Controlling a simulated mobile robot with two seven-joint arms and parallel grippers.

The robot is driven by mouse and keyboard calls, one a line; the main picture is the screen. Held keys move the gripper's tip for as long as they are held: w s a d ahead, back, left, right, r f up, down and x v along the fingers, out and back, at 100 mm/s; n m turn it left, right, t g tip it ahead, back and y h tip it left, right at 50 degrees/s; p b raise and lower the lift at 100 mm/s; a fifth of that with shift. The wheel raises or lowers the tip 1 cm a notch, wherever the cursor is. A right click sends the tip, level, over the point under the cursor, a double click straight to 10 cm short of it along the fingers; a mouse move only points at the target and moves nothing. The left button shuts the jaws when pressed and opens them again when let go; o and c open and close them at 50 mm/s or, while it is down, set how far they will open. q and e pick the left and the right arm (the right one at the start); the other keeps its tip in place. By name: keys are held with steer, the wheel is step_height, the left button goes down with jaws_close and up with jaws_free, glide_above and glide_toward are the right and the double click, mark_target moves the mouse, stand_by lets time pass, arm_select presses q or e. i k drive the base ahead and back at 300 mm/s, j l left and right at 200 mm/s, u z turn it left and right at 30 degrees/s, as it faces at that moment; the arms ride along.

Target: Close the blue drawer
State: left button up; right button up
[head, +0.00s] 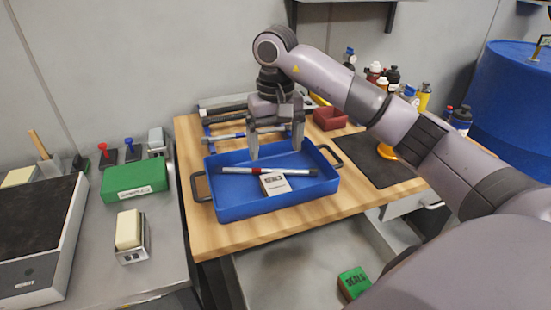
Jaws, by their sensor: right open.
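No drawer with a blue front is clearly visible. The blue thing on the wooden table is an open tray (232,211) with a black handle at each side. I cannot tell whether the fingers touch the tray. A pale drawer-like front with a handle (432,205) shows below the table's right side, partly hidden by my right arm. My left gripper is not in view.
A green labelled box (353,283) lies low on a pale surface below the table. A metal bench (165,240) is at left, a blue barrel (510,95) at right.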

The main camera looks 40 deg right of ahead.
mark_target(300, 271)
steer(key=k+j, duration=0.8)
steer(key=k, duration=0.05)
